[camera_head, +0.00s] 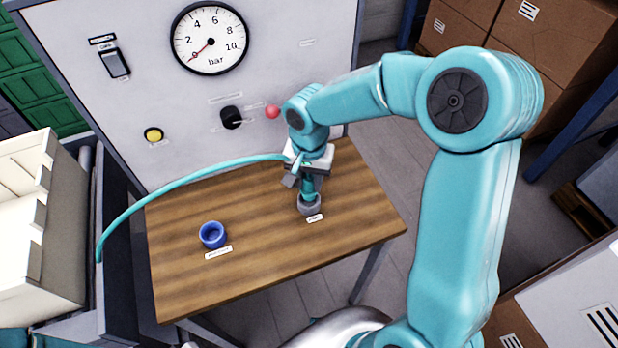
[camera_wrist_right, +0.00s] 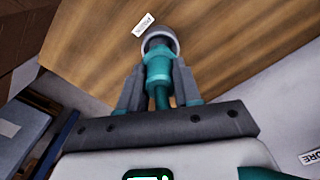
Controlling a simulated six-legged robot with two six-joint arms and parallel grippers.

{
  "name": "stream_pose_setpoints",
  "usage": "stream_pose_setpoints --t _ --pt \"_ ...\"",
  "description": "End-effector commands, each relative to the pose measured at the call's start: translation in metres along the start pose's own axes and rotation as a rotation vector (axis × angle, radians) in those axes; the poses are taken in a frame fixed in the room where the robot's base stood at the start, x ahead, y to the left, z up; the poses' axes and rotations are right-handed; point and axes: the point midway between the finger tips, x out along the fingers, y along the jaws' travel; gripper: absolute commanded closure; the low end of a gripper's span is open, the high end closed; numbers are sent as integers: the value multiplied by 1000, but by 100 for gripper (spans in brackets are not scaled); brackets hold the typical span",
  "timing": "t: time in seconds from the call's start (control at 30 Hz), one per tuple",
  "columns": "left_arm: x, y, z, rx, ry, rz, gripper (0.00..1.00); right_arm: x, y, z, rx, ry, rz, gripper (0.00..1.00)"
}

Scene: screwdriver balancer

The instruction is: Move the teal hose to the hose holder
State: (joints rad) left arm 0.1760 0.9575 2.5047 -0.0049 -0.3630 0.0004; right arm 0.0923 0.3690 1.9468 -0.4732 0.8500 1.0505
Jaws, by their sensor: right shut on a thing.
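My right gripper (camera_head: 304,185) points down over the table's right part and is shut on the end of the teal hose. In the right wrist view, the grey fingers (camera_wrist_right: 158,80) stand on both sides of the teal hose end (camera_wrist_right: 157,62). The teal hose (camera_head: 180,182) arcs from the gripper to the left, past the table's edge. The hose end meets a grey round cup (camera_head: 310,206), also in the right wrist view (camera_wrist_right: 174,42); I cannot tell how deep it sits. A blue round holder (camera_head: 212,235) stands empty on the left. My left gripper is not in view.
The wooden table (camera_head: 270,255) is otherwise clear. Small labels lie by the blue holder and grey cup. Behind stands a panel (camera_head: 290,60) with a gauge (camera_head: 210,38), a black knob (camera_head: 231,117), a yellow button (camera_head: 153,135) and a red knob (camera_head: 272,111).

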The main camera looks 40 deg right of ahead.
Motion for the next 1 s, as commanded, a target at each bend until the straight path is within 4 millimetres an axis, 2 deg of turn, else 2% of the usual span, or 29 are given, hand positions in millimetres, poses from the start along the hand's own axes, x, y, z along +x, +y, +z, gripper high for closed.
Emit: stream_pose_setpoints --t 1.0 --pt "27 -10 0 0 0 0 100 30 0 0 0 0 0 99"
